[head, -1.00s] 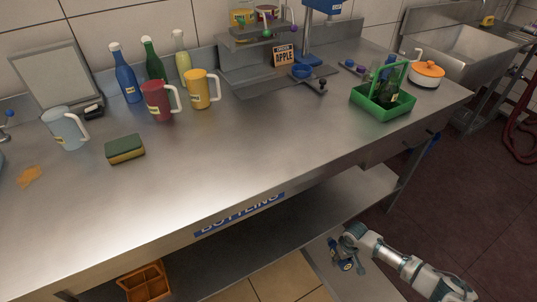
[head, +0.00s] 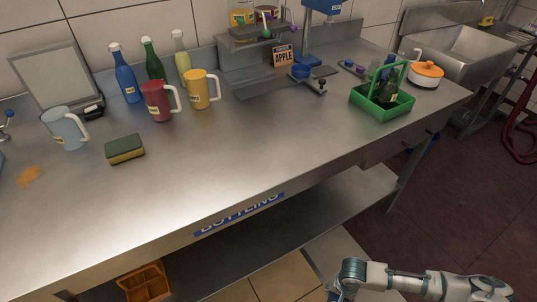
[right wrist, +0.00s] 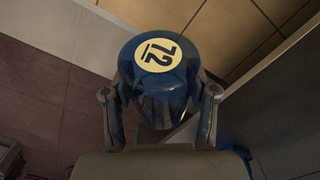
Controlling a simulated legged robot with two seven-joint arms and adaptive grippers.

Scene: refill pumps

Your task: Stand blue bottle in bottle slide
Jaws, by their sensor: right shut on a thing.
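A blue bottle (head: 125,75) with a white cap stands upright at the back of the steel counter. A grey tray-like stand (head: 262,86) with an APPLE sign is at the back centre; I cannot tell if it is the bottle slide. My right gripper (head: 338,296) is low in front of the counter, partly cut off in the head view. In the right wrist view its fingers (right wrist: 158,100) are shut on a glossy dark-blue thing (right wrist: 134,72) with a round cream label bearing a number; I cannot tell if it is a bottle. My left gripper is not in view.
Green and pale bottles (head: 153,62), red and yellow mugs (head: 158,101), a clear jug (head: 66,127) and a sponge (head: 125,149) stand on the counter (head: 240,150). A green caddy (head: 377,107) and an orange-lidded pot (head: 427,72) are at right. The counter's front middle is clear.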

